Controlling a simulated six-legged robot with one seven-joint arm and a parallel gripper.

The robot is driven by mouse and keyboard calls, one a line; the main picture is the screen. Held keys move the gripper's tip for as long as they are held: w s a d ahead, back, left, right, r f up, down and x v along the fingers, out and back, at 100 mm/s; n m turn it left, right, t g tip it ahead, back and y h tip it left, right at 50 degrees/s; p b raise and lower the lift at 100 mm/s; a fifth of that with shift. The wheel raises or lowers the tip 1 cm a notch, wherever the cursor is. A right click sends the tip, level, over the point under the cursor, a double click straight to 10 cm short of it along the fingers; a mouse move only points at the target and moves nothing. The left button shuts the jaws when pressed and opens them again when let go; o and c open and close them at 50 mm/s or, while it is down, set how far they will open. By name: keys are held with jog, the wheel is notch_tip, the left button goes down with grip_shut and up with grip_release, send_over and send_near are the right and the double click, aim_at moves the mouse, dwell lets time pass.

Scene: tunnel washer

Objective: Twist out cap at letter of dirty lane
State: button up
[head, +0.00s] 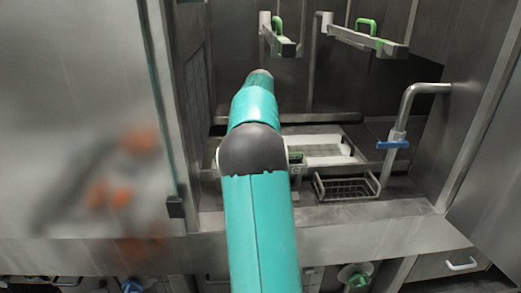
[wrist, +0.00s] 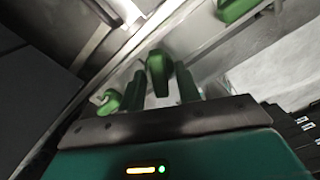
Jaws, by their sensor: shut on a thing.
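In the wrist view my gripper (wrist: 161,76) has two dark green fingers, one on each side of a green cap (wrist: 157,66). It is shut on this cap, which stands up between the fingertips. The cap sits in front of a pale metal rail or tray edge, and I cannot tell whether it is still seated there. Another green cap (wrist: 110,101) is just left of the fingers, and one more (wrist: 236,9) is at the top right. I can read no lane letter. In the head view my arm hides the gripper and held cap; a green piece (head: 296,157) shows beside the arm.
Two metal spray arms with green handles (head: 366,26) hang at the top. A bent pipe with a blue lever (head: 392,145) stands at right. A wire basket (head: 345,189) lies near the tray (head: 322,140). A steel panel (head: 75,80) closes off the left.

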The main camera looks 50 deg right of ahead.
jog(key=shift+a+r, duration=0.1)
jog(key=shift+r, duration=1.25)
